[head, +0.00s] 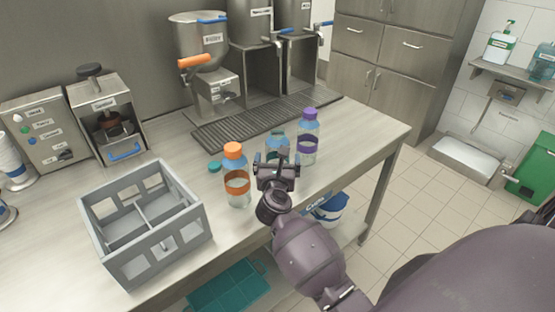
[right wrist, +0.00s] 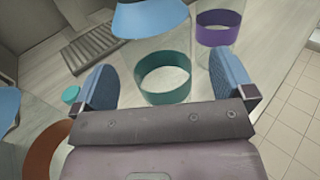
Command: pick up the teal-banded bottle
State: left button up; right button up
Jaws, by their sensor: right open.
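The teal-banded bottle (head: 277,140) stands on the steel counter behind my right gripper (head: 275,160), which hides its lower part in the head view. In the right wrist view its teal band (right wrist: 163,92) shows between the two blue-padded fingers of my right gripper (right wrist: 162,68). The fingers are open, one on each side of the bottle, with a visible gap beside the band. A small teal cap (head: 214,167) lies on the counter to the left; it also shows in the wrist view (right wrist: 71,94). My left gripper is not in view.
An orange-banded bottle (head: 237,186) stands close on the left, a purple-banded bottle (head: 308,145) close on the right. A grey divided crate (head: 190,237) is at the front left. A drain grate (head: 250,126) and dispensers (head: 200,48) are behind. The counter's right end is clear.

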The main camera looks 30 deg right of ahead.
jog(key=shift+x, duration=1.75)
jog(key=shift+a+f, duration=0.1)
jog(key=c, duration=1)
